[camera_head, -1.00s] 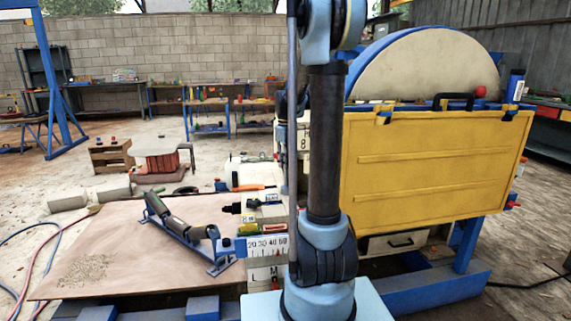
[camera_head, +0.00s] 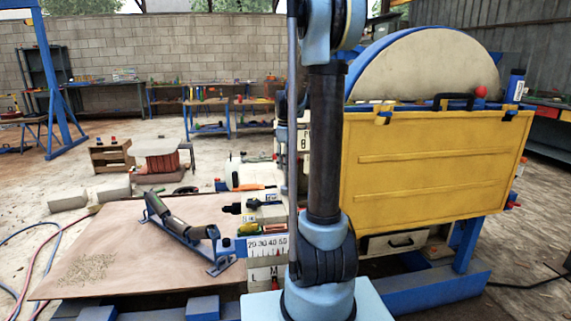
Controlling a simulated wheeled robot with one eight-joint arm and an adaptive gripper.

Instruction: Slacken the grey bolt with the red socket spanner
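My arm stands upright in the middle of the view and blocks part of the machine behind it. My gripper is not visible. The jaw crusher shows behind and to the right of my arm, with a yellow guard panel (camera_head: 435,165) and a large pale wheel (camera_head: 425,68). I cannot make out the grey bolt or the red socket spanner. Small tools (camera_head: 262,203) lie on a ledge left of my arm, too small to name surely.
A brown sheet (camera_head: 130,225) lies at the left, with a blue roller frame (camera_head: 185,232) and scattered grit (camera_head: 85,270) on it. Hoses (camera_head: 55,250) run at the far left. Benches (camera_head: 210,115) stand along the back wall. Open floor lies at left, beyond the sheet.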

